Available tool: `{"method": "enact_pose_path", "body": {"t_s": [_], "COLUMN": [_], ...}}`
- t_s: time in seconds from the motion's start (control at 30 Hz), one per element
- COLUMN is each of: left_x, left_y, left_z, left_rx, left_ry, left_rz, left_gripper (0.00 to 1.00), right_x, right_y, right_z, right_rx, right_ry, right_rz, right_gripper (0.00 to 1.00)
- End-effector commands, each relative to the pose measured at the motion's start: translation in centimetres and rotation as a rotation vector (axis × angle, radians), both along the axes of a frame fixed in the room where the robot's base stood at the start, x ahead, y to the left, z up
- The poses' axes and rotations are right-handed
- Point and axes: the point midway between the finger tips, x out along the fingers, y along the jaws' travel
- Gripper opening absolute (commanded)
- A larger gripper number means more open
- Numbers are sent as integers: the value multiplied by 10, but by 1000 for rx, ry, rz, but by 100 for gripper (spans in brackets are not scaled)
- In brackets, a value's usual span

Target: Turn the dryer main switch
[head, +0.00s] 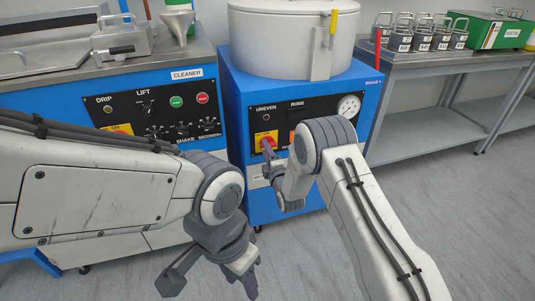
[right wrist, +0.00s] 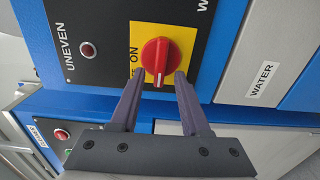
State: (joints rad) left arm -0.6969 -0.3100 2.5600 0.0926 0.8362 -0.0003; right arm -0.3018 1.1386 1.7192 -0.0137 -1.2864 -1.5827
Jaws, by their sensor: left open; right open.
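The dryer main switch is a red rotary knob (right wrist: 157,58) on a yellow plate with the word ON, on the dryer's black panel. In the head view the knob (head: 267,143) is partly hidden behind my right gripper (head: 268,156). In the right wrist view my right gripper (right wrist: 159,75) is open, its two fingertips on either side of the knob's near end. I cannot tell whether they touch it. The knob's white mark points toward the gripper in that view. My left gripper (head: 212,283) is open and empty, low in front of the cleaner.
The dryer (head: 229,85) is a blue cabinet with a white drum on top. A gauge (head: 349,106) and a dark lamp (right wrist: 88,50) share its panel. The blue cleaner cabinet (head: 60,88) stands close on the left. A grey bench (head: 430,62) with weights stands right; floor there is clear.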

Motion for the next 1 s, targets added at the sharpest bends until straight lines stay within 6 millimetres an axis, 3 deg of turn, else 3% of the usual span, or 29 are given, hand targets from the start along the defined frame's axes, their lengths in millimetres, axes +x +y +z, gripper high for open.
{"method": "enact_pose_path", "body": {"t_s": [0.17,0.4,0.6,1.0], "left_x": [0,0,0,0], "left_y": [0,0,0,0], "left_z": [6,17,21,21], "left_rx": [0,0,0,0], "left_ry": [0,0,0,0], "left_rz": [0,0,0,0], "left_gripper": [46,46,46,46], "right_x": [-18,-64,-91,-99], "right_y": [-6,-21,-30,-32], "right_z": [1,1,0,-1], "right_rx": [-2,-2,-1,-1], "right_ry": [5,6,4,2], "right_rz": [0,0,0,0], "right_gripper": [46,46,46,46]}}
